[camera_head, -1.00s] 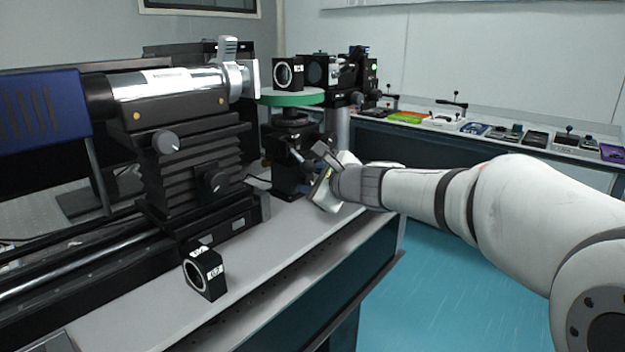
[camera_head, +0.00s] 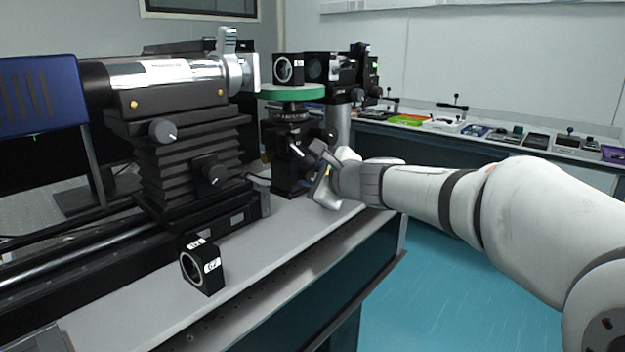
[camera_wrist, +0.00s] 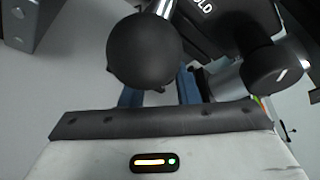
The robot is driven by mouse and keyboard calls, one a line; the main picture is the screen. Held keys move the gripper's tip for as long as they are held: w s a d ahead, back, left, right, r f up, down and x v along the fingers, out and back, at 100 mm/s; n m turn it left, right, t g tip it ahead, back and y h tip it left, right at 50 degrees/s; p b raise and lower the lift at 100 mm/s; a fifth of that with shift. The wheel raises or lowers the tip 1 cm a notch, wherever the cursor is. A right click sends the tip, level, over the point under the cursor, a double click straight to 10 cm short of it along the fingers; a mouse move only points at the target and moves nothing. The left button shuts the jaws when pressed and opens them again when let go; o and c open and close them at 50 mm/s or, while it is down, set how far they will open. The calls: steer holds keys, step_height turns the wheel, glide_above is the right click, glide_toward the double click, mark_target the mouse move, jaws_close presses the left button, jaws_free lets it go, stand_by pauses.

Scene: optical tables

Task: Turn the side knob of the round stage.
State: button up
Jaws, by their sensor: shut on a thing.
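The round stage has a green disc top (camera_head: 293,93) on a black body (camera_head: 288,165) at the table's right end, in the head view. My gripper (camera_head: 318,152) is at the right side of this body, below the disc. In the wrist view, a round black side knob (camera_wrist: 145,50) on a silver shaft is right in front of my fingers. My gripper (camera_wrist: 160,92) is shut on this knob, which hides the fingertips. A second black knob (camera_wrist: 272,68) stands to its right, apart from the fingers.
A black square mount (camera_head: 288,69) stands on the disc. A silver cylinder (camera_head: 155,74) on a black bellows stand (camera_head: 195,150) is close on the left. A small black mount (camera_head: 203,266) stands on the front table. A back table (camera_head: 480,137) holds several small items.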

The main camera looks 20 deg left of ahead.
steer(key=o, duration=0.7)
steer(key=p+v, duration=0.1)
steer(key=v, duration=0.7)
steer(key=shift+f, duration=0.1)
